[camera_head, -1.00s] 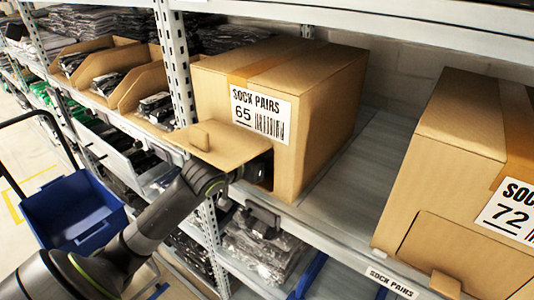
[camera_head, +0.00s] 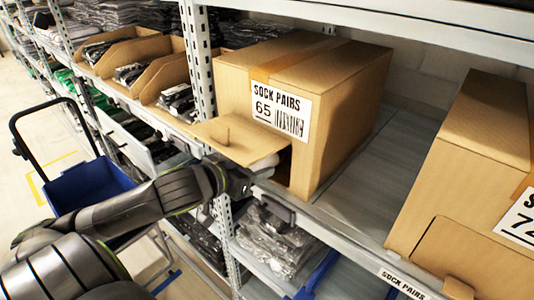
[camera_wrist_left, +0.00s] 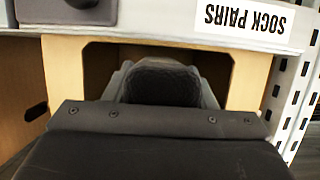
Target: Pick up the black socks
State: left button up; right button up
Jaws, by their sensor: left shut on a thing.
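The cardboard box labelled "SOCK PAIRS 65" (camera_head: 345,120) stands on the shelf with its front flap (camera_head: 215,135) folded out. My left gripper (camera_head: 248,178) is at the box's front opening, under the flap. In the left wrist view a black, textured bundle, the black socks (camera_wrist_left: 165,82), sits at the gripper's far end with grey edges on both sides, in front of the box opening. The gripper is shut on it. In the head view a small pale grey piece shows at the opening; the socks themselves are mostly hidden. My right gripper is not in view.
A second sock box marked 72 (camera_head: 450,180) stands to the right, with bare shelf (camera_head: 365,190) between. Open cardboard bins (camera_head: 150,70) are at left behind a shelf post (camera_head: 196,70). A blue tote (camera_head: 85,190) is at lower left. Bagged garments (camera_head: 275,250) lie on the shelf below.

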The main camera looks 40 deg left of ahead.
pick_arm(q)
jog(key=s+p, duration=0.7)
jog(key=s, duration=0.1)
jog(key=shift+s+a, duration=0.2)
jog(key=shift+a, duration=0.1)
